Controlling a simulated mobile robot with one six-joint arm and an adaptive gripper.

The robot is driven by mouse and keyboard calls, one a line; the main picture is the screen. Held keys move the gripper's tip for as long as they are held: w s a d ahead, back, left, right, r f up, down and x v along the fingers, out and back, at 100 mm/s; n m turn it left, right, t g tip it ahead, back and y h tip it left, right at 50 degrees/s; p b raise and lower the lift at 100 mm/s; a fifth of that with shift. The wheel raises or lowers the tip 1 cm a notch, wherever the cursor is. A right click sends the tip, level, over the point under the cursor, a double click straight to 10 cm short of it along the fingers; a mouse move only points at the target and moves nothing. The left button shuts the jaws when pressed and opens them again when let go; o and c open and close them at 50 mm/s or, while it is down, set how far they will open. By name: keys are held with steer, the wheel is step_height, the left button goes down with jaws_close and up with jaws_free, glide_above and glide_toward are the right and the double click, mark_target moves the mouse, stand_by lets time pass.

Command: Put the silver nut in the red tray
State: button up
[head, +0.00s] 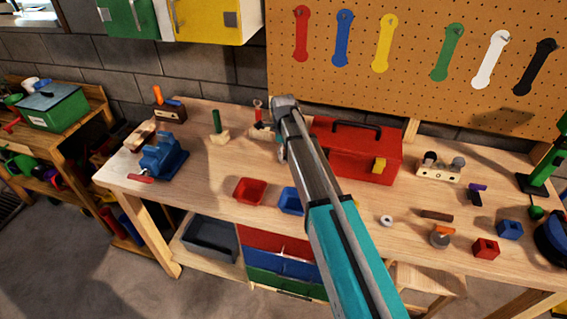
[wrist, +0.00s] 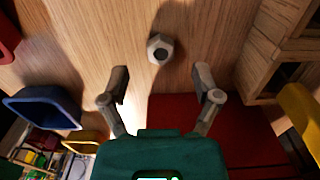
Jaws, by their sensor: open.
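The silver nut (wrist: 160,48) lies on the bench top in the wrist view, a small six-sided piece with a pale face. My gripper (wrist: 162,72) is open and empty. Its two fingers are spread to either side in the picture, with the nut between and just beyond the tips. In the head view my arm hides the nut, and the fingers cannot be made out clearly. The red tray (head: 250,190) is a small open box near the bench's front edge, left of my arm, and looks empty. Its edge shows at the wrist view's far left (wrist: 6,40).
A blue tray (head: 292,201) stands right beside the red one. A red toolbox (head: 340,158) stands behind and right of my arm. A blue vise (head: 162,158) is at the bench's left end. Several small parts lie at the right. Bare wood lies behind the red tray.

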mark_target(284, 160)
steer(key=shift+d+f+b, duration=0.1)
steer(key=shift+f+b, duration=1.4)
steer(key=shift+f, duration=0.25)
steer(key=shift+c, duration=0.2)
jaws_close()
